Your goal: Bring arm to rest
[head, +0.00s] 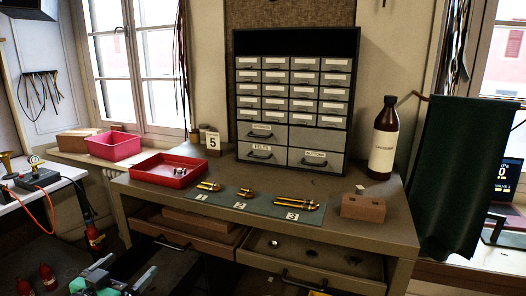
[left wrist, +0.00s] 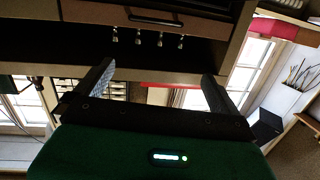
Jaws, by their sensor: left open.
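My left gripper (head: 126,270) is at the bottom left of the head view, low in front of the workbench (head: 345,228). Its two grey fingers stand apart with nothing between them. In the left wrist view the fingers of my left gripper (left wrist: 157,75) are also spread and empty. Beyond them that view shows a dark drawer or cabinet front (left wrist: 150,20) with several small metal pieces below it. My right gripper is not in either view.
Two drawers, left (head: 193,238) and right (head: 290,268), stand open at the bench front, near my left gripper. On the bench are a red tray (head: 150,177), a mat (head: 262,207) with brass parts, a wooden block (head: 363,208) and a brown bottle (head: 384,140).

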